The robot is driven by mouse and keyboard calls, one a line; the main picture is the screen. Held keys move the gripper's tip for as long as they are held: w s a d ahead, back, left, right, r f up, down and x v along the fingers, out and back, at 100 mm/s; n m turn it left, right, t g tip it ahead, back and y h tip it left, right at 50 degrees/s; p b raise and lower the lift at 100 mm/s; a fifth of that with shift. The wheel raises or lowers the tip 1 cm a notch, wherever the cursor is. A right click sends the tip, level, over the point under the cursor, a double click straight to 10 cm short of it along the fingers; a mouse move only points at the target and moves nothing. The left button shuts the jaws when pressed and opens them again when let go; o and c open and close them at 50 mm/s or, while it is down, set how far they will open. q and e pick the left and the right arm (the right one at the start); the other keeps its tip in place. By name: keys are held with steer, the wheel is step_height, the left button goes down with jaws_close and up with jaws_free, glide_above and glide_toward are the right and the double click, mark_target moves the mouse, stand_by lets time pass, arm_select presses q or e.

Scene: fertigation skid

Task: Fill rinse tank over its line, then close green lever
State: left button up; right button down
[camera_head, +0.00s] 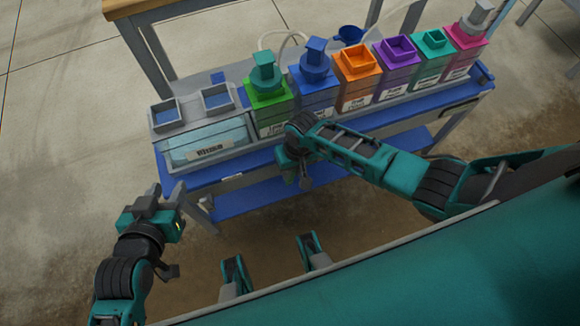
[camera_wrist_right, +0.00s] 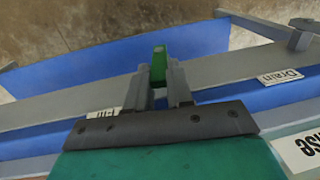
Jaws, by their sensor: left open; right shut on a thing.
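The rinse tank (camera_head: 212,150), a clear box with a label on its front, stands at the left end of the blue-edged bench. Pale blue liquid shows inside; I cannot make out its level against a line. The green lever (camera_wrist_right: 159,60) stands between the fingers of my right gripper (camera_wrist_right: 160,85), which is shut on it beside the "Fill" label (camera_wrist_right: 103,112). In the head view my right gripper (camera_head: 294,168) is at the bench's front edge, its fingertips and the lever hidden. My left gripper (camera_head: 162,196) is open and empty, left of the bench's front corner.
Green (camera_head: 268,92), blue (camera_head: 315,88), orange (camera_head: 358,75), purple (camera_head: 396,62), teal (camera_head: 433,50) and pink (camera_head: 464,46) containers stand in a row right of the tank. A "Drain" label (camera_wrist_right: 280,77) shows on the bench edge.

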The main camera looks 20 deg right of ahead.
steer(key=shift+d+f+y, duration=0.15)
steer(key=shift+d+y, duration=0.4)
steer(key=shift+y, duration=0.15)
steer(key=shift+d+f+y+b, duration=0.25)
steer(key=shift+d+y+b, duration=0.2)
steer(key=shift+y, duration=0.25)
steer(key=shift+d+f+y+b, duration=0.15)
steer(key=shift+d+y+b, duration=0.15)
steer(key=shift+y+b, duration=0.4)
steer(key=shift+d+f+y+b, duration=0.15)
steer(key=shift+d+y+b, duration=0.1)
steer(key=shift+y+b, duration=0.45)
steer(key=c, duration=1)
jaws_free()
steer(key=shift+r, duration=0.1)
